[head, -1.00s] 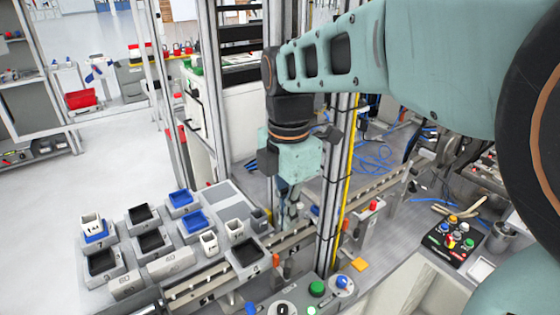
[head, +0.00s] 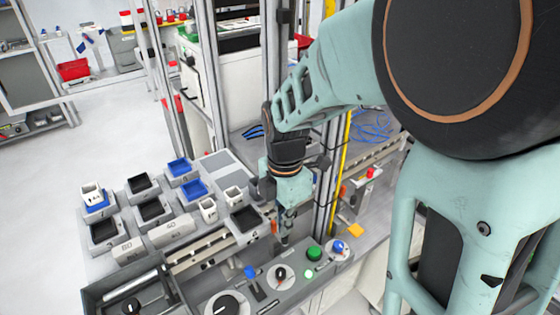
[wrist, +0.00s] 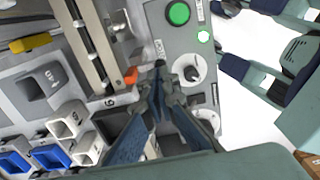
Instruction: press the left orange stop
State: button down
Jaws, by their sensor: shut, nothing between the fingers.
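The left orange stop (head: 274,227) is a small upright orange piece at the near end of the conveyor rail. In the wrist view the orange piece (wrist: 131,76) sits just left of my fingertips, with a small visible gap. My gripper (head: 284,240) points down, shut and empty, just right of the stop in the head view. In the wrist view my gripper (wrist: 160,70) is over the edge of the grey control panel. A second orange stop (head: 343,191) stands farther right, beyond the post.
The grey panel carries a green button (head: 314,252), a blue button (head: 338,246) and dial knobs (head: 281,273). Grey bins (head: 108,233) and blue trays fill the left. A tall metal frame post (head: 328,150) stands close to my gripper's right.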

jog(key=shift+f, duration=0.4)
notch_tip(320, 180, down, 3)
jog(key=b, duration=0.2)
jog(key=shift+b, duration=0.3)
jog(key=shift+s+r, duration=0.1)
jog(key=shift+r, duration=0.05)
